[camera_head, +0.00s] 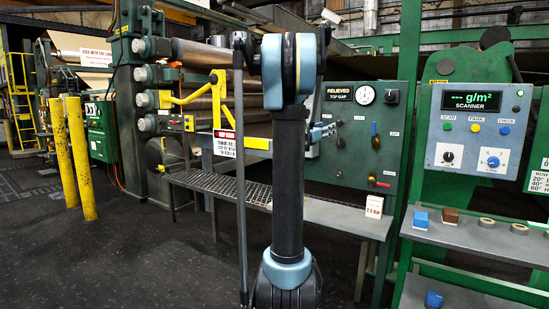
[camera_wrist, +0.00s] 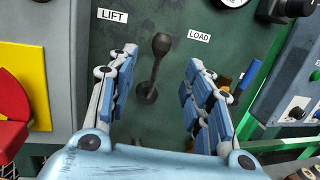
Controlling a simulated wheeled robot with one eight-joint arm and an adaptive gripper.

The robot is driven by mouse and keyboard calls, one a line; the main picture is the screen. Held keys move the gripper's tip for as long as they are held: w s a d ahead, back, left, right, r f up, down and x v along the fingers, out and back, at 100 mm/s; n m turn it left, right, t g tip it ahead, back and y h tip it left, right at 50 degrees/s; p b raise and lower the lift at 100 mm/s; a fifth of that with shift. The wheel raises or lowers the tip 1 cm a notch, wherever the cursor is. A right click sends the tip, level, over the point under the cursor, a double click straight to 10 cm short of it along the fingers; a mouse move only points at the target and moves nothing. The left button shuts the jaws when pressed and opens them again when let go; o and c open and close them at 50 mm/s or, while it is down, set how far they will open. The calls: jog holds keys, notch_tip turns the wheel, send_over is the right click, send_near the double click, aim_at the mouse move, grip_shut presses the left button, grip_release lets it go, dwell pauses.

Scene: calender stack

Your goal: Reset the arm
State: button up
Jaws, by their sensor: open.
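My gripper (camera_wrist: 160,58) is open in the wrist view, with its two blue-padded fingers spread and nothing held between them. A dark lever (camera_wrist: 155,65) with a rounded knob stands on the green panel (camera_wrist: 105,35) and shows in the gap between the fingers. I cannot tell how far the fingers are from it. LIFT and LOAD labels flank the lever. In the head view my arm rises in the middle and hides most of my gripper. Part of my gripper (camera_head: 324,132) shows just right of the arm, in front of the green panel (camera_head: 345,165).
A grey bench (camera_head: 335,215) runs below the panel. A scanner box (camera_head: 474,130) stands at right above a shelf (camera_head: 470,235) with small blocks and rings. Yellow posts (camera_head: 80,158) stand at left. The dark floor (camera_head: 120,265) is clear at front left.

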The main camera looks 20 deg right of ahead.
jog(key=shift+s, duration=0.1)
jog(key=s+a+f+m+g+y, duration=0.3)
jog(key=s+a+f+m+y, duration=0.5)
jog(key=s+a+f, duration=0.9)
jog(key=s+a+f+m+g+y, duration=0.4)
jog(key=s+a+f+m+y, duration=0.5)
jog(key=s+a+f+m, duration=0.6)
jog(key=s+a+f, duration=0.3)
jog(key=s+a, duration=0.3)
jog(key=s, duration=0.2)
jog(key=shift+s+f+m, duration=0.25)
jog(key=shift+f+m, duration=0.05)
jog(key=shift+a, duration=0.1)
